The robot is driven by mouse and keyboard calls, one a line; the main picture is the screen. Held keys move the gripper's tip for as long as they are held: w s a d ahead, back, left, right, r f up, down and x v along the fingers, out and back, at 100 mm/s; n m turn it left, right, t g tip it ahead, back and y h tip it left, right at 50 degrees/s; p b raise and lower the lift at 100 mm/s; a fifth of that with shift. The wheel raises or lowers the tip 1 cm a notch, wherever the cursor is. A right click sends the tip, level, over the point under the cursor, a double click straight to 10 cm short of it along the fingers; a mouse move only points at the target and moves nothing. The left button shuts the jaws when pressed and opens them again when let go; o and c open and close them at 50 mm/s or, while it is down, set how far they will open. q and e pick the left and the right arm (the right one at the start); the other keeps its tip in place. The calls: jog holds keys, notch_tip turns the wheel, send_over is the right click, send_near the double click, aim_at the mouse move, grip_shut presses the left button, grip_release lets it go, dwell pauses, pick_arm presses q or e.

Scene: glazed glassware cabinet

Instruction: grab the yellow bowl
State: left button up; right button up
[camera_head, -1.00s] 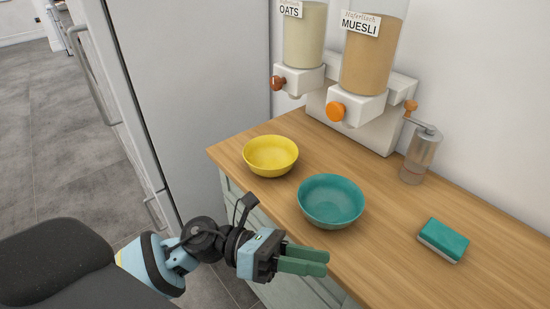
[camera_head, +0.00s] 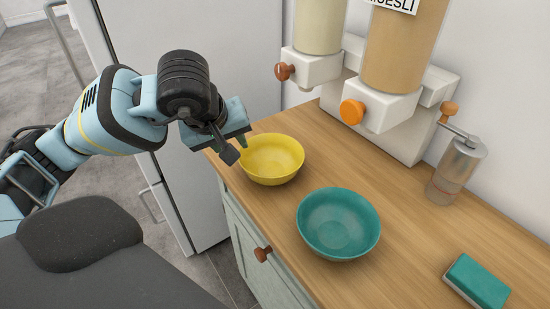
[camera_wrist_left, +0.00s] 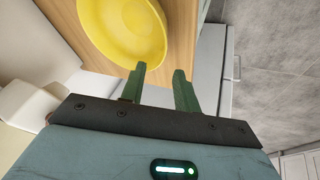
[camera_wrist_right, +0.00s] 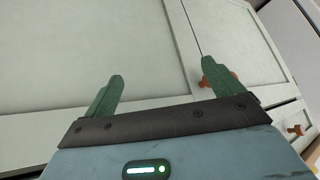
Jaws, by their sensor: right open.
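The yellow bowl (camera_head: 275,160) stands upright and empty on the wooden counter, near its left end. My left gripper (camera_head: 242,143) is above the bowl's left rim, with its fingers partly hidden behind the wrist. In the left wrist view the fingers (camera_wrist_left: 160,85) are apart with nothing between them. One fingertip overlaps the edge of the yellow bowl (camera_wrist_left: 125,30) there; I cannot tell whether it touches. My right gripper (camera_wrist_right: 155,85) is open and empty, facing pale cabinet fronts; it is outside the head view.
A teal bowl (camera_head: 338,225) stands on the counter right of the yellow one. Cereal dispensers (camera_head: 375,100) stand behind, with a grinder (camera_head: 456,170) and a sponge (camera_head: 477,282) to the right. A tall white cabinet (camera_head: 200,60) rises beyond the counter's left end.

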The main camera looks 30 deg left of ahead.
aim_at(242, 158)
pick_arm(q)
jog(key=shift+d+x, duration=0.15)
jog(key=shift+x, duration=1.8)
jog(key=shift+d+x, duration=0.2)
jog(key=shift+x, duration=1.75)
jog(key=shift+s+f, duration=0.15)
grip_shut()
